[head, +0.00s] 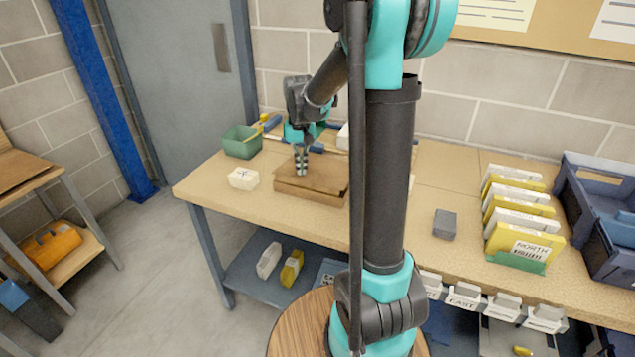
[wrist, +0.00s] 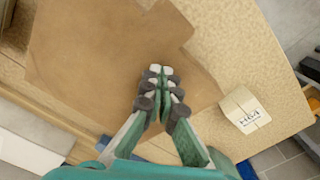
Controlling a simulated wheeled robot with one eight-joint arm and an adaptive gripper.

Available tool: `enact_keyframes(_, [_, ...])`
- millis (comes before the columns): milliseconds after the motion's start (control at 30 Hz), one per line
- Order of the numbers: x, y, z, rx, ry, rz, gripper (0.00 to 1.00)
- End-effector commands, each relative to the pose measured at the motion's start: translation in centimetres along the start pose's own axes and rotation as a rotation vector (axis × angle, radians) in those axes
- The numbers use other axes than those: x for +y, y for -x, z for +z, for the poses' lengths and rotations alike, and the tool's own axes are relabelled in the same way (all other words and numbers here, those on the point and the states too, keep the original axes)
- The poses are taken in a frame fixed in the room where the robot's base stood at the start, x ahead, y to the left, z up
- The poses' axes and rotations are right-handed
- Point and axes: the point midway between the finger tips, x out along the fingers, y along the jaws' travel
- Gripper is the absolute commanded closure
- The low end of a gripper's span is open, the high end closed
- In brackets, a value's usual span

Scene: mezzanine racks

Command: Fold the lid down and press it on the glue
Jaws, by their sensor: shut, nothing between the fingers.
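A brown cardboard box (head: 320,180) lies low and flat on the workbench, left of my arm's column in the head view. Its brown lid (wrist: 95,55) fills much of the wrist view and looks flat, with a stepped edge at the upper right. My gripper (head: 301,172) points down over the left part of the lid; it also shows in the wrist view (wrist: 160,72). Its fingers are together with nothing between them. The fingertips are at or just above the cardboard; I cannot tell whether they touch. No glue is visible.
A small white labelled box (head: 243,179) stands left of the cardboard; it shows in the wrist view (wrist: 244,110). A green bin (head: 241,142) is behind it. A grey block (head: 444,224), a row of yellow and white cartons (head: 524,245) and blue crates (head: 603,205) stand to the right.

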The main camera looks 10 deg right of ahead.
Motion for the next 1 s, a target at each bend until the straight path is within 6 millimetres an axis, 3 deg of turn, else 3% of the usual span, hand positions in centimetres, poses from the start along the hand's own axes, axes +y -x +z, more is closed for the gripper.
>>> enact_keyframes(1000, [0.0, -2.8, 0.0, 0.000, 0.000, 0.000, 1.00])
